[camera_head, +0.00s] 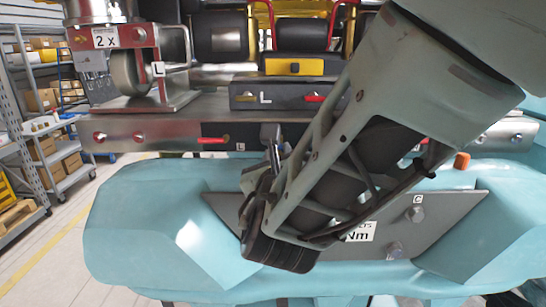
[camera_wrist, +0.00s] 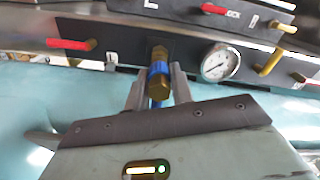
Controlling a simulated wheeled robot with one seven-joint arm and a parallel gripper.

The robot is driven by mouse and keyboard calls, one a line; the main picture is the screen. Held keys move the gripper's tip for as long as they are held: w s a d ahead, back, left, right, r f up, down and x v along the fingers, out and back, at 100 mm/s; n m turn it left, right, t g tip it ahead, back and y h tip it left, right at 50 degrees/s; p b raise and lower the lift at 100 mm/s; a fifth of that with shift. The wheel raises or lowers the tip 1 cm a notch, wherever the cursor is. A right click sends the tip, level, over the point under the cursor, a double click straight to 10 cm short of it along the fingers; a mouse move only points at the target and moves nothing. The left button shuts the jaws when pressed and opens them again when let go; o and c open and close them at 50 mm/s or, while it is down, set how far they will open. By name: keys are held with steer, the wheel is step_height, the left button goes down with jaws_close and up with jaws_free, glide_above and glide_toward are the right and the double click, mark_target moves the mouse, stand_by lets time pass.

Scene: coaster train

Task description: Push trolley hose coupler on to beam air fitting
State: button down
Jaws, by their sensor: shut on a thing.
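My gripper (camera_wrist: 158,84) is shut on the trolley hose coupler (camera_wrist: 158,88), a brass body with a blue band, held between the two grey fingers in the wrist view. A blue hose (camera_wrist: 156,104) shows just below it. The brass beam air fitting (camera_wrist: 158,53) stands on the dark beam face directly above the coupler and in line with it. The two look touching, but I cannot tell how far the coupler is on. In the head view my gripper (camera_head: 272,138) reaches the beam's front face, and my arm hides the coupler and fitting.
A round pressure gauge (camera_wrist: 220,62) is close right of the fitting. A red-handled valve (camera_wrist: 70,43) is to the left and a yellow handle (camera_wrist: 269,63) farther right. The steel beam (camera_head: 150,131) runs above the turquoise body (camera_head: 140,225). Shelves (camera_head: 35,110) stand far left.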

steer(key=shift+w, duration=0.6)
steer(key=c, duration=1.1)
jaws_free()
steer(key=shift+s, duration=0.1)
